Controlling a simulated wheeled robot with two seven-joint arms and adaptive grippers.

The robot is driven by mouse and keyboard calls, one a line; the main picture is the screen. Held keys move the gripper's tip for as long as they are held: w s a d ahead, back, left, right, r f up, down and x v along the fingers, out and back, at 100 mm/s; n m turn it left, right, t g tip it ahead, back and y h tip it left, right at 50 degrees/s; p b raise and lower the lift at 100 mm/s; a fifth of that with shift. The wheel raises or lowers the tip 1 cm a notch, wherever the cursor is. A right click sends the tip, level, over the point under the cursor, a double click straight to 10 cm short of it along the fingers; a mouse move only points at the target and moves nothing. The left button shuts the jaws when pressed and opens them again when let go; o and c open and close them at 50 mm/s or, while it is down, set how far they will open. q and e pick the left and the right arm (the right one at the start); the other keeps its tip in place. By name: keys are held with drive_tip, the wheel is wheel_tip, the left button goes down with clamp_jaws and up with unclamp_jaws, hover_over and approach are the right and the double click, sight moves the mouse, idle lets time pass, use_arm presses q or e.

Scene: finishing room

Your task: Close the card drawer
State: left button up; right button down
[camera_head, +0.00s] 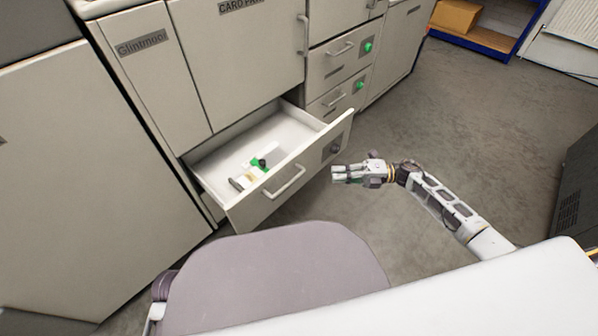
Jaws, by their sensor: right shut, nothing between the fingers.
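The card drawer (293,182) is pulled open from the pale cabinet, below a door with a label reading "CARD P…". Its front has a pale bar handle (285,182) and a dark round knob or lock near its right end. Inside lie a few small items, among them a white and green piece (258,166) with a dark part. My right gripper (337,174) is shut and empty, just right of the drawer front's right end and apparently apart from it. My left gripper is not in view.
Two shut drawers (339,62) with green knobs are to the right of the open one. A tall cabinet (75,170) stands at the left. A blue-framed shelf with a cardboard box (457,15) is at the back right. Grey floor (470,110) is clear on the right; a dark unit (578,190) stands at the right edge.

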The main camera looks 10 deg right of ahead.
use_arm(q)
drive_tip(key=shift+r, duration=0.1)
use_arm(e)
drive_tip(key=shift+a, duration=0.15)
drive_tip(key=b, duration=0.2)
approach(282, 168)
drive_tip(key=s+a, duration=0.2)
drive_tip(key=s, duration=0.1)
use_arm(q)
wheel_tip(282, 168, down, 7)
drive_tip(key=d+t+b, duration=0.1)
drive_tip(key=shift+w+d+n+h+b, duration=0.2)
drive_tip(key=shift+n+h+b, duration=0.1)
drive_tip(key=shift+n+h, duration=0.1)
use_arm(e)
drive_tip(key=shift+w+a+f, duration=0.1)
drive_tip(key=shift+w+a, duration=0.55)
drive_tip(key=shift+w, duration=0.3)
drive_tip(key=shift+w+a+f, duration=0.15)
drive_tip(key=shift+w+a, duration=0.45)
drive_tip(key=shift+w, duration=0.35)
drive_tip(key=shift+w, duration=0.1)
